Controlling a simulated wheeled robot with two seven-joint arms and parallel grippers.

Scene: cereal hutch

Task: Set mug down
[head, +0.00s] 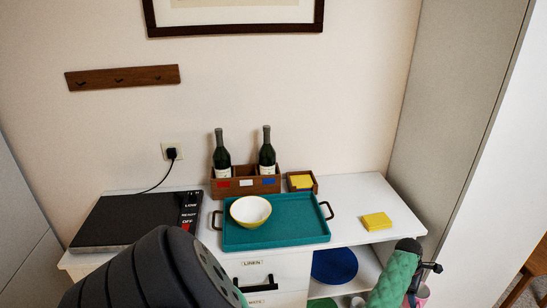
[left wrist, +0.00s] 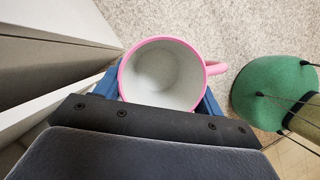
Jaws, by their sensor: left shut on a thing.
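In the left wrist view, a pink mug (left wrist: 163,72) with a pale inside is seen from above, its mouth facing the camera and its handle to the right. It looks empty. My left gripper (left wrist: 159,94) is shut on it, with a blue finger on either side, above a speckled floor. In the head view, my dark left arm fills the lower left. Something pink (head: 423,292) shows low at the right, mostly hidden behind a green shape; I cannot tell if it is the held mug. My right gripper is not in view.
The white hutch top (head: 355,232) carries a teal tray (head: 285,236) with a yellow-rimmed bowl (head: 250,210), a bottle caddy (head: 245,186), a dark hotplate (head: 125,222) and a yellow block (head: 376,221). A blue plate (head: 334,264) sits in the open shelf. A green rounded object (left wrist: 268,98) is right of the mug.

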